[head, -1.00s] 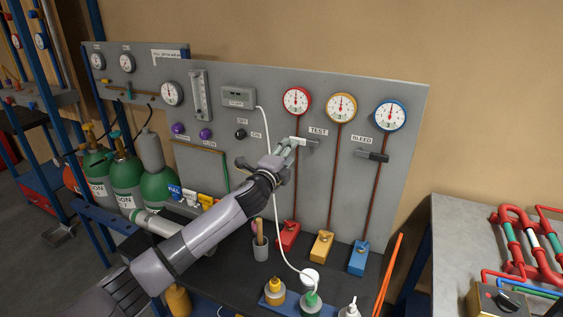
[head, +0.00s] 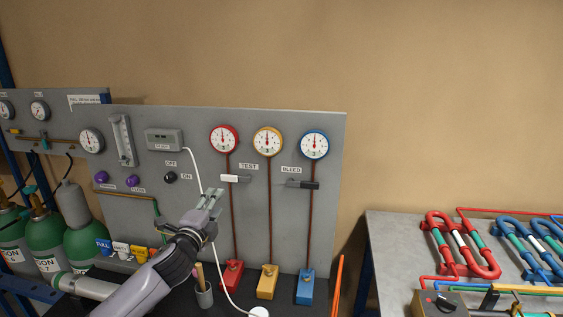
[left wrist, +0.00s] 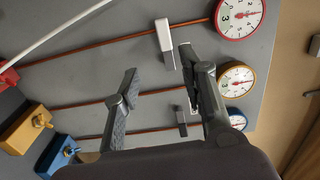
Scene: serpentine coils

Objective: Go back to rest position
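My left gripper (head: 209,200) is in front of the grey panel (head: 330,180), below and left of the white-handled TEST lever (head: 236,178). In the left wrist view its two fingers (left wrist: 158,85) are spread apart with nothing between them. The TEST lever also shows in the left wrist view (left wrist: 165,44), beyond the fingers and apart from them. The dark BLEED lever (head: 302,184) is to its right. My right gripper is not in view.
Red (head: 224,139), yellow (head: 267,142) and blue (head: 314,145) gauges are on the panel. A white cable (head: 191,165) hangs near my left gripper. Green cylinders (head: 46,232) stand at left. A table with coils (head: 460,250) is at right.

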